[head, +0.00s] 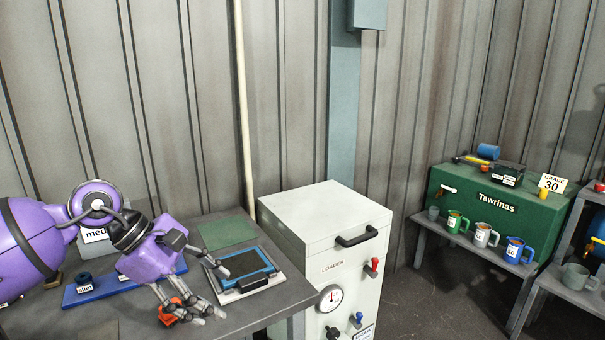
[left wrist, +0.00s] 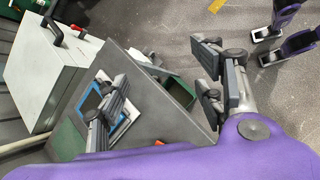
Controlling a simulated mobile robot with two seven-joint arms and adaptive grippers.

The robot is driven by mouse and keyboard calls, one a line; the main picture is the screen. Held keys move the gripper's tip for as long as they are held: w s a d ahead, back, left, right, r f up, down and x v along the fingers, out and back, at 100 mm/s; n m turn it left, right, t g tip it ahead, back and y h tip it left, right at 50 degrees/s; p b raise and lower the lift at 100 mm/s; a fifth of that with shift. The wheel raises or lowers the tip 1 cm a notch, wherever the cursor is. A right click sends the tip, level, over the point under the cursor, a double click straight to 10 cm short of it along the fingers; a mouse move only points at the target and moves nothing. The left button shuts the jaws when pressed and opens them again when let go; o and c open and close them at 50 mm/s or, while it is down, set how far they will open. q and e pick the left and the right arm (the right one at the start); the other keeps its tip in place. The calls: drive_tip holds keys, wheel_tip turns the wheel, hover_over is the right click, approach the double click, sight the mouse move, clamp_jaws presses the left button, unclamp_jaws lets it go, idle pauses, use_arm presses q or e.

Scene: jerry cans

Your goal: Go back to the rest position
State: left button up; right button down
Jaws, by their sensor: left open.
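My left arm (head: 30,245) comes in from the left, and its gripper (head: 208,292) hangs low over the grey table. Its fingers are spread apart with nothing between them. In the left wrist view, the open fingers (left wrist: 160,95) stand wide apart over the table and the floor beyond its edge. A small orange-red object (head: 172,313) is close by the fingers, partly hidden by them; I cannot tell whether they touch it. My right gripper cannot be made out in either view.
The table (head: 235,315) holds a blue tray (head: 85,295) and a black-and-blue device (head: 247,268). A white loader cabinet (head: 322,222) stands at its right. A green Tawrinas can (head: 500,205) and several mugs (head: 483,235) stand farther right. Floor (head: 440,285) is clear between.

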use_arm(q)
drive_tip(key=d+r+n+t+h, duration=0.3)
drive_tip(key=d+r+n+h, duration=0.2)
drive_tip(key=d+n+h, duration=0.55)
drive_tip(key=s+a+f+n+t+y+p, duration=0.1)
drive_tip(key=a+f+n+t+y, duration=0.45)
drive_tip(key=f+n, duration=0.75)
drive_tip(key=a+f+n+t+y+p, duration=0.1)
drive_tip(key=a+f+n+t+y, duration=0.6)
drive_tip(key=n, duration=1.2)
drive_tip(key=s+f+n+g+y, duration=0.2)
drive_tip(key=s+f+n+g, duration=0.2)
drive_tip(key=s+f, duration=0.7)
drive_tip(key=s+f+n+g+y+p, duration=0.1)
drive_tip(key=s+f+n+g, duration=0.3)
drive_tip(key=s+f+n, duration=0.5)
drive_tip(key=s+f+y, duration=0.1)
drive_tip(key=s+f, duration=0.2)
drive_tip(key=s, duration=0.8)
drive_tip(key=shift+a+f+g+y, duration=0.3)
drive_tip(key=shift+a+g+y, duration=0.05)
drive_tip(key=shift+y, duration=0.05)
use_arm(e)
drive_tip(key=r, duration=0.2)
drive_tip(key=w+a+r, duration=0.1)
drive_tip(key=shift+r, duration=0.2)
